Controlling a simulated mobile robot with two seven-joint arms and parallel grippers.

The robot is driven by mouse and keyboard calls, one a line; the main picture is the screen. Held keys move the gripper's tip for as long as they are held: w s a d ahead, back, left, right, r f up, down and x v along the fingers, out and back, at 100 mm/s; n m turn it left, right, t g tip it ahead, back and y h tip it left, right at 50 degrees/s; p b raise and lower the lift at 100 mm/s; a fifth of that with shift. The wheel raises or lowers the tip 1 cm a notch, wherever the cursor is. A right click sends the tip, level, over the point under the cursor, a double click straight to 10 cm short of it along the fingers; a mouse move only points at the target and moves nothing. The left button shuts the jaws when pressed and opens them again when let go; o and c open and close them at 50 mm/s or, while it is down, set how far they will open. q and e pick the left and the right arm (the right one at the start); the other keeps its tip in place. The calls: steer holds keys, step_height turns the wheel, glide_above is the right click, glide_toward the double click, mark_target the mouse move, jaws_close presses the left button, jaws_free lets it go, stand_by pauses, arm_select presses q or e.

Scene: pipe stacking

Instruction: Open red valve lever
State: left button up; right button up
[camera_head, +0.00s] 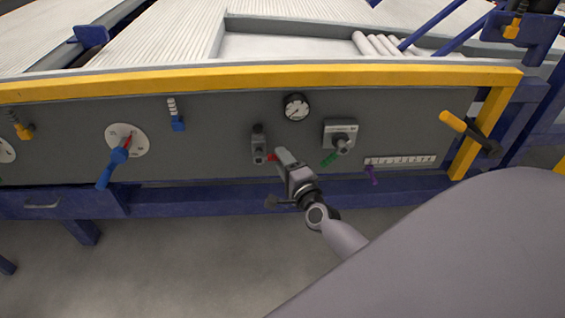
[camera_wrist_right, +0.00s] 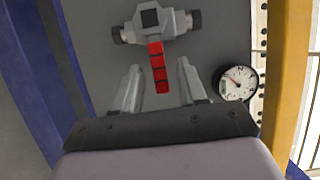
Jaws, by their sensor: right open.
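The red valve lever (camera_wrist_right: 158,68) shows in the right wrist view, reaching from the grey valve body (camera_wrist_right: 151,22) towards my right gripper (camera_wrist_right: 160,80). The gripper is open, one finger on each side of the lever's free end, with visible gaps. In the head view, the valve (camera_head: 258,143) sits on the grey panel, and only a small red bit of the lever (camera_head: 271,157) shows beside my right gripper (camera_head: 281,156). The gripper hides the rest of the lever there. My left gripper is not in view.
A round gauge (camera_head: 296,107) is up and right of the valve, with a box with a green lever (camera_head: 338,136) further right. A blue-handled dial (camera_head: 122,150) is at left. A yellow rail (camera_head: 250,77) runs above, a blue beam (camera_head: 190,200) below.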

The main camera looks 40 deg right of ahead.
steer(key=shift+w, duration=0.3)
jaws_close()
